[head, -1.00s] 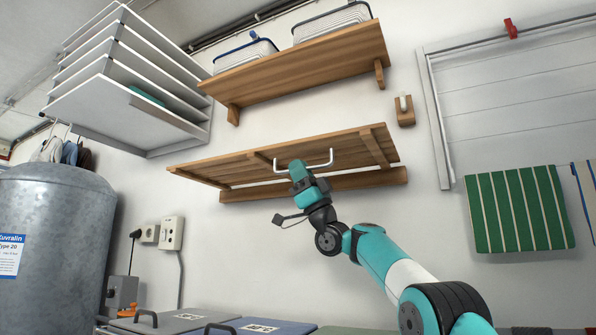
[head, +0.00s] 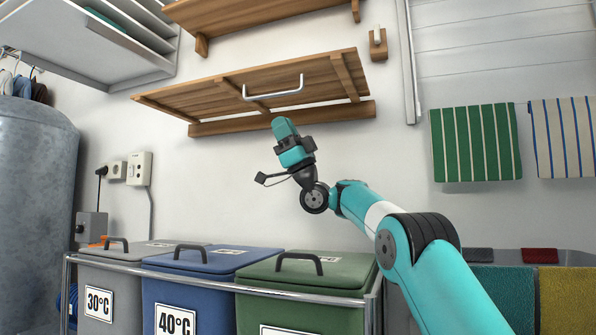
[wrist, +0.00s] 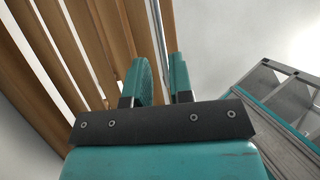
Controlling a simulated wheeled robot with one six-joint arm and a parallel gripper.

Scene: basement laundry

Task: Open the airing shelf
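The airing shelf (head: 200,92) is a slatted wooden panel with a white bar handle (head: 272,96). It sticks out from its wall rail (head: 330,112), with its slatted underside showing in the head view. My gripper (head: 284,124) points up just below the handle, apart from it. In the wrist view my gripper (wrist: 161,78) shows two teal fingers with a narrow gap and nothing held. The handle's pale bar (wrist: 157,40) lies beyond that gap, and the shelf's slats (wrist: 95,45) fill the upper left.
A fixed wooden shelf (head: 260,14) is above. Lidded bins (head: 215,262) stand below behind a rail. Green striped cloth (head: 475,145) hangs right. The wall around my gripper is clear.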

